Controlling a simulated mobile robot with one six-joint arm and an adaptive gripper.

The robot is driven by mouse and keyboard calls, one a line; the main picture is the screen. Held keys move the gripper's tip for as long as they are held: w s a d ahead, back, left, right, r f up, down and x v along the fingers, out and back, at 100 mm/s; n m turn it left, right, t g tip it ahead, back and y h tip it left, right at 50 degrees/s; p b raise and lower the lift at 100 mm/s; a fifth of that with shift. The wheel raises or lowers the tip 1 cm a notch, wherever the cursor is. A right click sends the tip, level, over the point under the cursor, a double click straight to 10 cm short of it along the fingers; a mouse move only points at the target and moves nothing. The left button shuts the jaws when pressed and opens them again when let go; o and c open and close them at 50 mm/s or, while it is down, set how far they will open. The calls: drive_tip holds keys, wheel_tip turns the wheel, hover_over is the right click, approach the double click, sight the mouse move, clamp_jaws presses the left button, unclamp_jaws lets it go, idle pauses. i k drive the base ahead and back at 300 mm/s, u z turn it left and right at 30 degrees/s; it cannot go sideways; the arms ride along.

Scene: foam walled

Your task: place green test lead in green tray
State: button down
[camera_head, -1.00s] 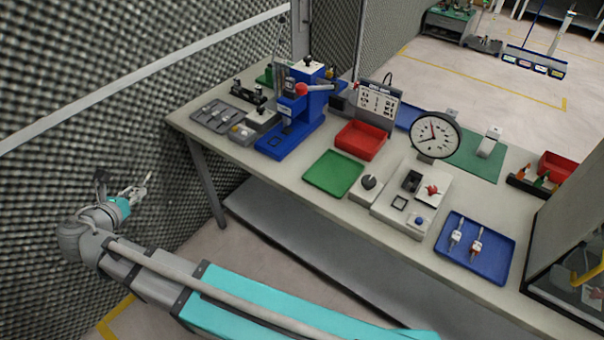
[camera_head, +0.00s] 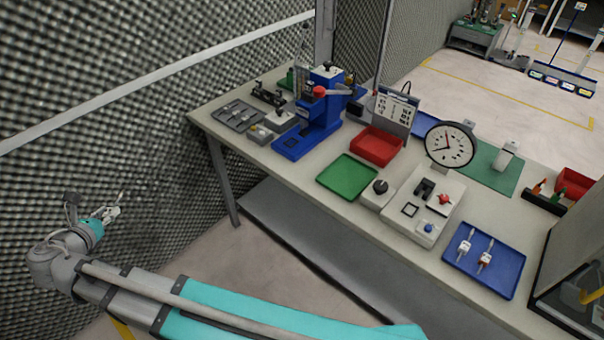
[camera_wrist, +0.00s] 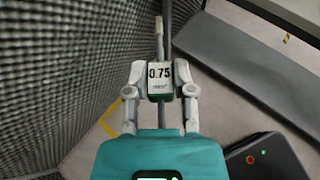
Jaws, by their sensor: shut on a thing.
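My gripper (camera_head: 113,208) is off the table at the left, near the foam wall. In the wrist view it is shut on the green test lead (camera_wrist: 160,76). The lead's block has a white label reading 0.75 and a green edge, with a grey rod running out above and below it. The green tray (camera_head: 347,177) lies flat and empty on the workbench, well to the right of my gripper.
The workbench (camera_head: 317,208) carries a blue press (camera_head: 318,122), a red tray (camera_head: 377,147), a panel with a knob (camera_head: 425,205), a round dial (camera_head: 449,144) and a blue tray (camera_head: 497,280) with two leads. The foam wall (camera_head: 90,110) is close on the left. Floor shows between arm and bench.

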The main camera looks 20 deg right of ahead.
sight(347, 176)
drive_tip(key=k, duration=1.6)
drive_tip(key=z, duration=0.8)
drive_tip(key=i, duration=1)
